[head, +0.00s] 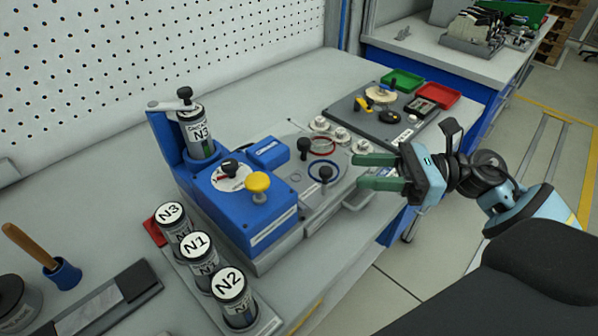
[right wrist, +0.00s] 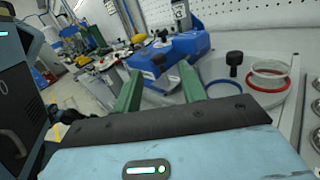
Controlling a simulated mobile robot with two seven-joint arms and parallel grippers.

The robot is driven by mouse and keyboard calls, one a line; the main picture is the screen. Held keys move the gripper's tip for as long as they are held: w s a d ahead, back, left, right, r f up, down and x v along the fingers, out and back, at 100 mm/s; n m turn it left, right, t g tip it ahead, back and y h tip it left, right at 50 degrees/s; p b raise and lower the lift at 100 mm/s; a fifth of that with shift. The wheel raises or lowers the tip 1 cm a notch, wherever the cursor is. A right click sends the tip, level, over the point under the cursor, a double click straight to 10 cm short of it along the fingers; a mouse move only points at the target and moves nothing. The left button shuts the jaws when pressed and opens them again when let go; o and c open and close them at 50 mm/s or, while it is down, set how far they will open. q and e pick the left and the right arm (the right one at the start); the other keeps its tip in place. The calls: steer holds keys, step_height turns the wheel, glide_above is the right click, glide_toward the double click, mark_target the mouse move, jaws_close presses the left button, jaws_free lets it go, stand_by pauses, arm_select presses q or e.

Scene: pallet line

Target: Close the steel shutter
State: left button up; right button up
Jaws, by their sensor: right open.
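A blue machine (head: 235,205) stands on the bench with a yellow knob and a dial on top. It also shows in the right wrist view (right wrist: 190,48). Beside it lies a grey metal plate (head: 297,190) with black knobs (head: 304,146) and a red ring (head: 322,146). I cannot tell which part is the steel shutter. A grey bar handle (head: 357,198) sticks out at the plate's front right. My right gripper (head: 361,171) is open and empty, with green fingers pointing left over the plate's right edge; its fingers also show in the wrist view (right wrist: 160,72). My left gripper is not visible.
Canisters marked N3, N1 and N2 (head: 200,245) stand at the front left. Another N3 canister (head: 198,135) stands in the blue holder. A dark board (head: 375,112) with small parts and green and red trays (head: 437,95) lie behind. The perforated wall (head: 150,55) bounds the back.

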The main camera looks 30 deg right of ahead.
mark_target(326, 170)
steer(key=shift+n+g, duration=0.3)
steer(key=shift+n, duration=0.2)
steer(key=p+x, duration=0.2)
steer(key=x, duration=0.5)
steer(key=shift+a+r, duration=0.1)
steer(key=shift+r, duration=0.1)
steer(key=shift+w+a+f, duration=0.1)
steer(key=shift+w+a, duration=0.05)
steer(key=shift+a, duration=0.05)
steer(key=c, duration=0.8)
jaws_close()
